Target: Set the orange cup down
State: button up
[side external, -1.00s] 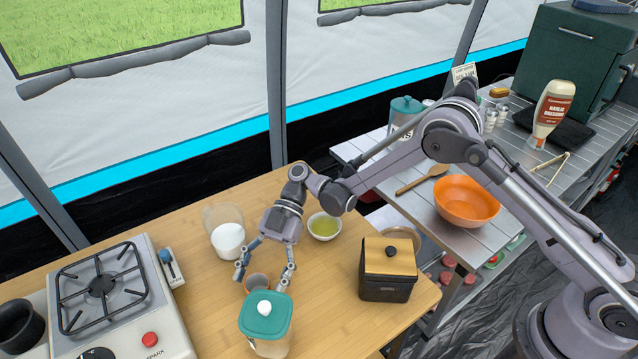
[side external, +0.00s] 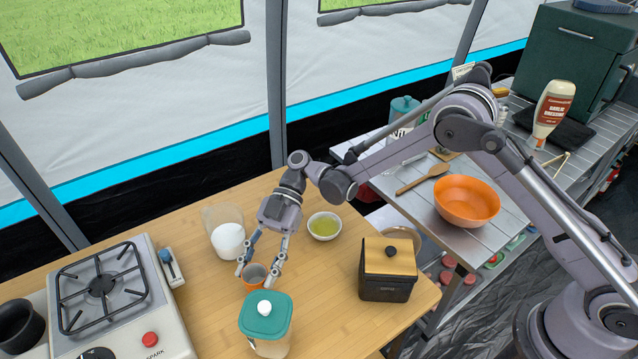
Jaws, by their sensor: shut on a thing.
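The orange cup (side external: 254,279) is small, with a grey inside, and looks upright at the wooden table. My gripper (side external: 256,276) points down with a finger on either side of it, shut on the cup near its rim. I cannot tell whether the cup's base touches the table, as it is close behind the teal-lidded jar (side external: 265,316).
A glass jar of white contents (side external: 228,238) stands behind left, and a bowl of green liquid (side external: 324,226) behind right. A dark box with a wooden lid (side external: 387,270) is at the right, a stove (side external: 120,300) at the left. Bare wood (side external: 200,290) lies left of the cup.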

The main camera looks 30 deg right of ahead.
aim_at(261, 279)
notch_tip(261, 279, up, 6)
jog(key=shift+f, duration=0.1)
jog(key=w+d+r+m+t, duration=0.1)
jog(key=w+d+m+t, duration=0.75)
jog(key=d, duration=0.65)
jog(key=w+d+r+m+t, duration=0.1)
jog(key=w+d+m+t, duration=0.45)
jog(key=w+d, duration=0.85)
jog(key=shift+n, duration=0.3)
jog(key=a+f, duration=0.2)
jog(key=a, duration=0.1)
jog(key=w+a+f, duration=0.1)
jog(key=a+f, duration=0.1)
jog(key=a, duration=0.1)
jog(key=a+f, duration=0.2)
jog(key=shift+w+a+f, duration=0.35)
jog(key=shift+a, duration=0.05)
jog(key=shift+f, duration=2.05)
jog(key=o, duration=1.1)
jog(key=shift+f, duration=0.1)
